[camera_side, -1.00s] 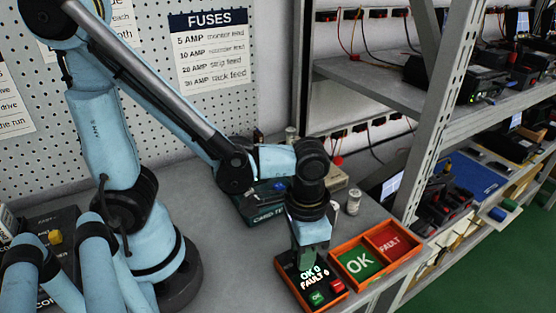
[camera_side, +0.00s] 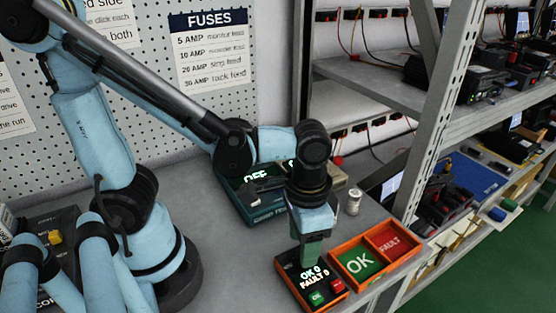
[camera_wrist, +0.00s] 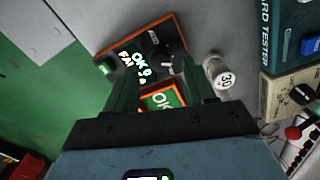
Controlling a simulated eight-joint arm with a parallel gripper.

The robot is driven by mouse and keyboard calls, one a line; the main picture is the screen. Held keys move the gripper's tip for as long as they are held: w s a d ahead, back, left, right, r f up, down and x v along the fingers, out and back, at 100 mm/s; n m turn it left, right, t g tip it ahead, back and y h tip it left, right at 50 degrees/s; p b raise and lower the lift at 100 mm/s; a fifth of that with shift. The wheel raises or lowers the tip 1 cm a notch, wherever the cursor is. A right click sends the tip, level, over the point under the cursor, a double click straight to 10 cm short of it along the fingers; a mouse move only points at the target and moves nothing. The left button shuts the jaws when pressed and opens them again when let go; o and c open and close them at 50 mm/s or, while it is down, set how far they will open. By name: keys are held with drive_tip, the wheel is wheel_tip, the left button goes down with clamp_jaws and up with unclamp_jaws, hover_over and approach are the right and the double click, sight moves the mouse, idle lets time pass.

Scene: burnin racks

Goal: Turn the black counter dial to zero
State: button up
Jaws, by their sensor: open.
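The counter box (camera_side: 308,281) is a dark panel with an orange rim near the bench's front edge. Its lit display (camera_side: 312,277) reads OK 0 and FAULT 0. It has a green button (camera_side: 316,298) and a red button (camera_side: 337,286). My gripper (camera_side: 311,262) points down above the box's back part and hides it in the side view. In the wrist view, my open gripper (camera_wrist: 162,76) has its fingers apart over the box. The black dial (camera_wrist: 166,61) seems to show between them with a pale mark. Its exact setting is too small to read.
An orange tray (camera_side: 349,285) with green OK and red FAULT compartments stands right beside the box. A teal card tester (camera_side: 245,205) and a small cylinder marked 30 (camera_wrist: 217,73) stand behind. A metal shelf rack (camera_side: 440,110) rises at right.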

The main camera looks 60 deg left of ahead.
wheel_tip(320, 180, up, 10)
drive_tip(key=shift+f, duration=0.25)
idle(0.3)
drive_tip(key=w+a+f+n+t, duration=0.1)
drive_tip(key=w+a+t, duration=0.1)
drive_tip(key=a, duration=0.3)
drive_tip(key=w+a+n+t, duration=0.2)
drive_tip(key=w+a+t, duration=0.1)
drive_tip(key=a+t, duration=0.2)
drive_tip(key=shift+a+f, duration=0.4)
drive_tip(key=shift+a, duration=0.2)
